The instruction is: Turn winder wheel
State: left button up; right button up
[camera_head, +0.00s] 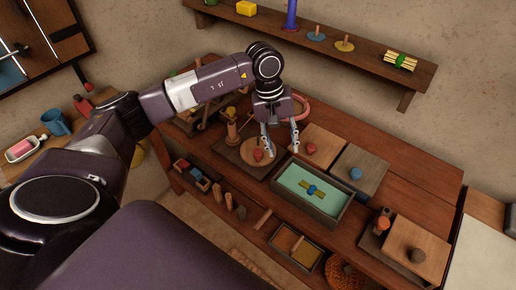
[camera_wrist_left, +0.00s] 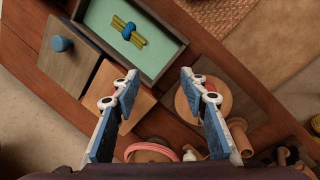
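The winder wheel (camera_head: 251,158) is a round wooden disc with a red knob (camera_head: 258,155) on top, lying on a dark board on the bench. A wooden spool post (camera_head: 232,132) stands beside it. My left gripper (camera_head: 281,149) points down just right of the wheel, its fingers wide apart and empty. In the left wrist view, the wheel (camera_wrist_left: 184,106) and its red knob (camera_wrist_left: 213,97) sit behind the right-hand finger, which hides part of the disc. The gap of the gripper (camera_wrist_left: 159,77) shows bench and board edge. Whether the finger touches the knob cannot be told. My right gripper is not in view.
A green-lined tray (camera_head: 337,211) holding a blue-tied bundle (camera_head: 312,190) stands right of the gripper. A wooden board with a red knob (camera_head: 311,148) and a grey board with a blue knob (camera_head: 356,173) lie behind it. A wall shelf (camera_head: 340,58) hangs above.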

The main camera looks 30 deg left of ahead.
aim_at(258, 152)
pick_arm(q)
jog(key=a+y, duration=0.1)
jog(key=a, duration=0.4)
jog(key=a+r+y, duration=0.1)
jog(key=a, duration=0.2)
jog(key=shift+s+g+y, duration=0.3)
notch_tip(258, 152, down, 7)
jog(key=shift+d+r+p, duration=0.1)
jog(key=shift+r+p, duration=0.05)
jog(key=shift+p, duration=1.05)
jog(key=shift+f, duration=0.35)
